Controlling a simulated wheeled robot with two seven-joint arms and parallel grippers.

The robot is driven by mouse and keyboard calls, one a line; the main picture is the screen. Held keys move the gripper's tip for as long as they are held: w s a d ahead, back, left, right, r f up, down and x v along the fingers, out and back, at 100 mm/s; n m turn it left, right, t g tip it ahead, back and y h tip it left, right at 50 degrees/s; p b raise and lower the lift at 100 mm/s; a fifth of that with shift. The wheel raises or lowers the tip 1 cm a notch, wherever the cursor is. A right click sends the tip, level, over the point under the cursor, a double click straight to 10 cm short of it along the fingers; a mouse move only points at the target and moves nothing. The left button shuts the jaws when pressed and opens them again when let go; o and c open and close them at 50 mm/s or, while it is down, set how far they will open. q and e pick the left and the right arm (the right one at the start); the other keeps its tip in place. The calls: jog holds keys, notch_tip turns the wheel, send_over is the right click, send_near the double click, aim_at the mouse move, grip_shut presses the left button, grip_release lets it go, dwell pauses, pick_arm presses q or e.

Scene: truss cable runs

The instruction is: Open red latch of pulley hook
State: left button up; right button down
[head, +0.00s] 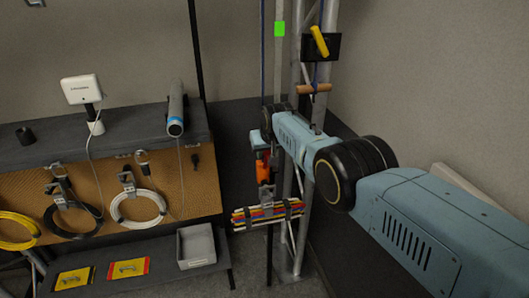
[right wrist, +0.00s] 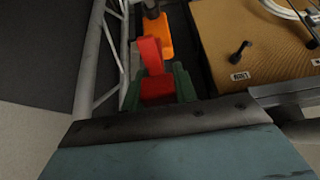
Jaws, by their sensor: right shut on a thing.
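The pulley hook is an orange body (head: 263,169) hanging beside the truss in the head view, and its orange part also shows in the right wrist view (right wrist: 157,36). The red latch (right wrist: 151,55) shows in the right wrist view, in front of the orange body. My right gripper (right wrist: 158,88) has its green fingers on either side of the red latch and is shut on it. In the head view my right arm reaches in from the right and largely hides the fingertips and the latch. My left gripper is not in view.
A bundle of coloured cables (head: 268,214) hangs below the hook. The metal truss (head: 299,220) stands close behind my right arm. A workbench with a pegboard front (head: 186,190) and hung cable coils is at left, with a grey bin (head: 197,262) below.

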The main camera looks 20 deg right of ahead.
jog(key=shift+w+r, duration=0.25)
jog(key=shift+w, duration=0.1)
dwell(2.1)
jog(key=c, duration=1.4)
grip_release()
jog(key=o, duration=0.3)
jog(key=shift+w+f, duration=0.1)
jog(key=shift+f, duration=0.1)
jog(key=shift+s+r+p, duration=0.2)
jog(key=shift+r+p, duration=0.15)
jog(key=shift+p, duration=0.35)
jog(key=p+v, duration=0.2)
jog(key=p, duration=0.2)
jog(key=shift+s+r, duration=0.2)
jog(key=shift+r, duration=0.1)
jog(key=shift+s+r, duration=0.15)
jog(key=shift+v, duration=4.8)
